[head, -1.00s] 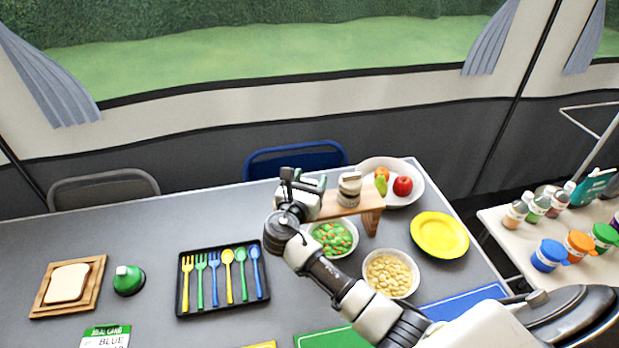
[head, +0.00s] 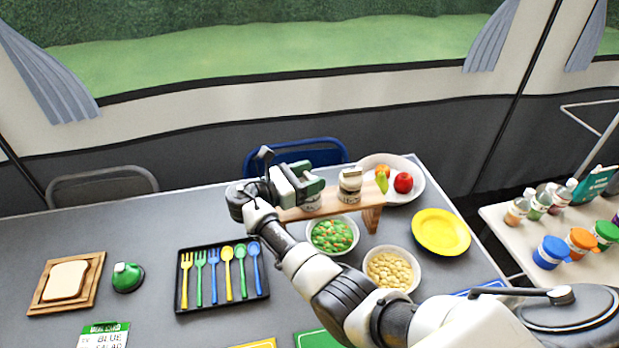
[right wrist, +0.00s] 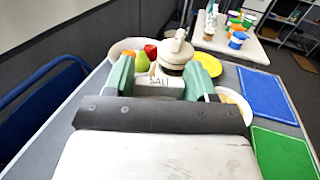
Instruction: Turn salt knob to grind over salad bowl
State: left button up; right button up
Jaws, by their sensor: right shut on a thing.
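A wooden stand (head: 372,216) holds two white-and-brown grinders above a white bowl of green and orange pieces (head: 332,236), which seems to be the salad bowl. My right gripper (head: 309,186) is at the stand's left part, its green-padded fingers on either side of the left grinder (head: 311,203). In the right wrist view, the right gripper (right wrist: 162,78) is shut on a white part marked SALT (right wrist: 159,82). The other grinder (head: 350,186) stands free to the right; it shows behind in the right wrist view (right wrist: 176,50). My left gripper is not in view.
A bowl of pale pieces (head: 391,270), a yellow plate (head: 441,232) and a fruit plate (head: 415,190) are near the stand. A black cutlery tray (head: 222,303) lies left. A side table (head: 500,232) with bottles stands right. The table's left back is clear.

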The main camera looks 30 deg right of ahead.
jog(key=shift+f+g, duration=0.1)
jog(key=shift+g, duration=0.2)
jog(key=o, duration=0.8)
jog(key=shift+o, duration=0.2)
jog(key=a+b, duration=0.2)
jog(key=a, duration=0.8)
jog(key=shift+a+b, duration=0.35)
jog(key=shift+a, duration=0.05)
